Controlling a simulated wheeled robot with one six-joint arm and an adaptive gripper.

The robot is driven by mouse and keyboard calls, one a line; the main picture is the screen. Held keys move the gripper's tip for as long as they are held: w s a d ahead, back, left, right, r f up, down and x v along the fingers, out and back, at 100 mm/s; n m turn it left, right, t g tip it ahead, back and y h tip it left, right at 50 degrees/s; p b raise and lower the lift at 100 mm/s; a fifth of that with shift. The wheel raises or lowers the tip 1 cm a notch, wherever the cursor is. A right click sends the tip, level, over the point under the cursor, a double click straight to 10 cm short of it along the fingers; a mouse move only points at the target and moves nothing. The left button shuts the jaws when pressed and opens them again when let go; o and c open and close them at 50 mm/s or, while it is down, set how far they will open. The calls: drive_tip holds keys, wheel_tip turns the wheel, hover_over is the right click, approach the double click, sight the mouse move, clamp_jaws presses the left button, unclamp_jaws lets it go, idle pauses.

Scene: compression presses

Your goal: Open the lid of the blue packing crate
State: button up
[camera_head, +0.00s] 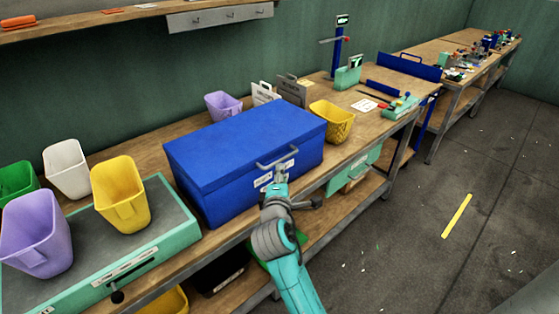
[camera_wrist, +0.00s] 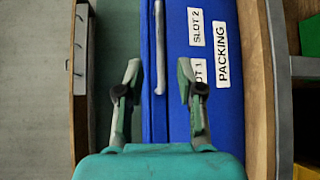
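The blue packing crate (camera_head: 205,195) sits on the wooden workbench with its lid (camera_head: 240,140) shut. A grey bar handle (camera_head: 270,162) sticks out at the lid's front edge. White labels reading PACKING, SLOT 1 and SLOT 2 are on the crate front in the wrist view (camera_wrist: 235,120). My gripper (camera_head: 280,178) is at the crate's front, close to the handle. In the wrist view my gripper (camera_wrist: 158,72) is open, its fingers spread to either side of the handle (camera_wrist: 159,45). I cannot tell whether either finger touches the handle.
A green-edged tray (camera_head: 170,235) with a yellow bin (camera_head: 120,195) and a purple bin (camera_head: 37,235) stands left of the crate. A yellow basket (camera_head: 331,122) is close on its right, a purple bin (camera_head: 222,105) behind. Floor on the right is mostly clear.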

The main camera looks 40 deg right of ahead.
sight(283, 159)
drive_tip(key=x, duration=1)
clamp_jaws()
